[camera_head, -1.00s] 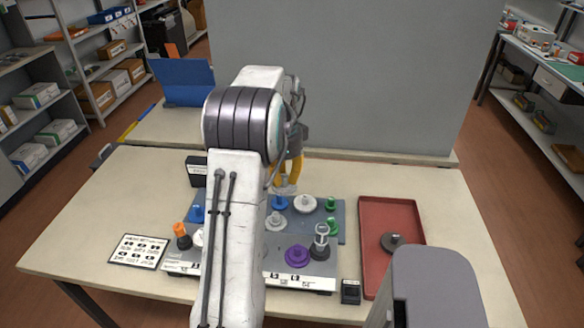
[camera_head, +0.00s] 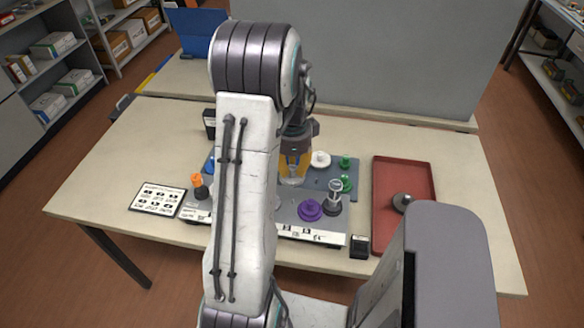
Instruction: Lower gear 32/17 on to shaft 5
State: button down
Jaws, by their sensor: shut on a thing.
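My gripper (camera_head: 296,166) has yellow-orange fingers and points down over the grey board (camera_head: 287,217). It is shut on a pale grey-white gear (camera_head: 292,182), seen just under the fingertips and partly hidden by them. The gear is low over the middle of the board; I cannot tell whether it touches a shaft. The shaft below is hidden by the gripper and gear, and I cannot read which number it has. My white arm also covers part of the board's left side.
Close on the board are a white gear (camera_head: 320,159), green gears (camera_head: 346,163), a purple gear (camera_head: 311,210) and a dark post with a clear top (camera_head: 334,193). An orange-topped part (camera_head: 198,184) stands at left. A red tray (camera_head: 384,231) holds a dark grey part (camera_head: 403,202).

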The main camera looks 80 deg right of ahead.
jog(key=b, duration=0.3)
send_over(292, 200)
jog(key=shift+d+f, duration=0.1)
jog(key=shift+f, duration=2.3)
jog(key=shift+r, duration=0.2)
jog(key=shift+f, duration=0.2)
jog(key=shift+f+b, duration=1.65)
jog(key=shift+f, duration=0.1)
jog(key=shift+f+b, duration=1.25)
jog(key=shift+b, duration=0.05)
dwell(0.7)
jog(key=c, duration=1.1)
grip_release()
jog(key=shift+c, duration=0.2)
